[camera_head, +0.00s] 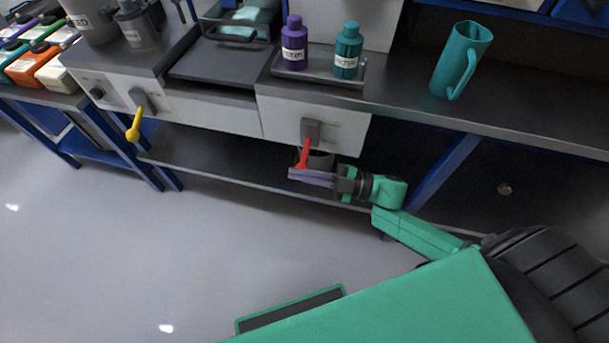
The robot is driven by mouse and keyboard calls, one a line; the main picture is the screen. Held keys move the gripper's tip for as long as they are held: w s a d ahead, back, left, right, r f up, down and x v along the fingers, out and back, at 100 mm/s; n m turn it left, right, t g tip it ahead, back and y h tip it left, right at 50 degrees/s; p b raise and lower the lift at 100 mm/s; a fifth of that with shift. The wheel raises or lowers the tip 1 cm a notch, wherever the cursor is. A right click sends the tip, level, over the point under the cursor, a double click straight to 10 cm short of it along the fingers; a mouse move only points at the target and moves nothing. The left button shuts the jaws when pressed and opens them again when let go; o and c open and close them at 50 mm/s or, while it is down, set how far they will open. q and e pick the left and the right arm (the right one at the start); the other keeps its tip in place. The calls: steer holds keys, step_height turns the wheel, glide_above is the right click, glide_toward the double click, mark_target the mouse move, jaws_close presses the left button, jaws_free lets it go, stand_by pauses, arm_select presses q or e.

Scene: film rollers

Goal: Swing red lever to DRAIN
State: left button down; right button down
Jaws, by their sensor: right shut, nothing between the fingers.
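The red lever (304,153) hangs from a grey mount (310,131) on the white front panel under the right part of the bench. It points down and slightly to the left. My right gripper (297,175) is shut and empty, with its fingers at the lower end of the lever. The fingers overlap the lever's tip in the picture; I cannot tell whether they touch it. The marks on the panel beside the lever are too small to read. My left gripper is not in view.
A yellow lever (134,126) hangs on the panel to the left. A tray (318,74) on the bench holds a purple bottle (294,44) and a teal bottle (347,52). A teal jug (461,62) stands at right. A dark shelf (215,160) runs below.

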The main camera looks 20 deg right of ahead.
steer(key=r+b+v, duration=0.1)
steer(key=v, duration=0.9)
steer(key=shift+s+f, duration=0.2)
steer(key=shift+f, duration=0.2)
